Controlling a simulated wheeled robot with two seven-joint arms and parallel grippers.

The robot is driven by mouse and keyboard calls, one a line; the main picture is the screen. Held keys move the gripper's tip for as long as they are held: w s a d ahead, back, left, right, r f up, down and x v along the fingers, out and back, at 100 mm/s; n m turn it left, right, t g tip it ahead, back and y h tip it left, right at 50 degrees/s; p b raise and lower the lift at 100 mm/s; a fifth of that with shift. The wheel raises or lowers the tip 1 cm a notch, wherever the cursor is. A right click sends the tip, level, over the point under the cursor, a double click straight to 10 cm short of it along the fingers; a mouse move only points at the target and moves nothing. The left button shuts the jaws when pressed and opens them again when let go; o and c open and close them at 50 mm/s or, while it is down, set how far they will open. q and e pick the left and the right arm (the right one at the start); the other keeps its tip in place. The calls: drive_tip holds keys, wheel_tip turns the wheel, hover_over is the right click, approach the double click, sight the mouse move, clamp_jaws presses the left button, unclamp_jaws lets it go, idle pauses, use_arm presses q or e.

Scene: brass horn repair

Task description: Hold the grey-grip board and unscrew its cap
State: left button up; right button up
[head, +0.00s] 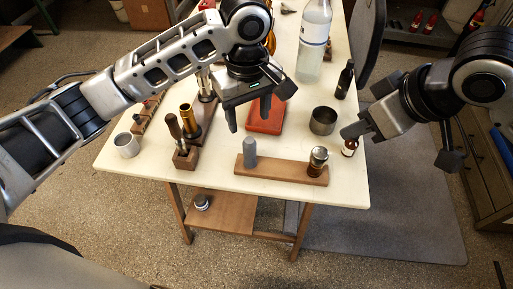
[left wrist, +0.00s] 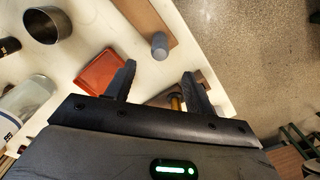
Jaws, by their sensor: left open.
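The wooden board (head: 284,174) lies near the front edge of the white table. A grey upright grip (head: 249,154) stands at its left end, and a small amber jar with a metal cap (head: 319,155) stands at its right end. In the left wrist view the board (left wrist: 147,22) and grey grip (left wrist: 160,45) also show; the jar is out of that picture. My left gripper (head: 250,116) is open and empty, above and behind the grip, apart from it. My right gripper (head: 362,130) hangs at the table's right edge, right of the jar; its finger gap is unclear.
A small brown bottle (head: 349,148) stands just below my right gripper. A metal cup (head: 323,120), red tray (head: 266,116), black bottle (head: 345,80) and clear bottle (head: 313,42) stand behind the board.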

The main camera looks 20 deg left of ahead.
use_arm(q)
wheel_tip(320, 180, down, 13)
drive_tip(key=shift+f, duration=0.2)
idle(0.3)
clamp_jaws()
use_arm(e)
drive_tip(key=o, duration=0.5)
drive_tip(key=m+g+h, duration=0.3)
drive_tip(key=h, duration=0.1)
hover_over(321, 153)
drive_tip(key=f, duration=0.2)
drive_tip(key=shift+g+h, duration=0.3)
wheel_tip(321, 153, down, 12)
drive_tip(key=shift+r, duration=0.2)
drive_tip(key=shift+c, duration=0.3)
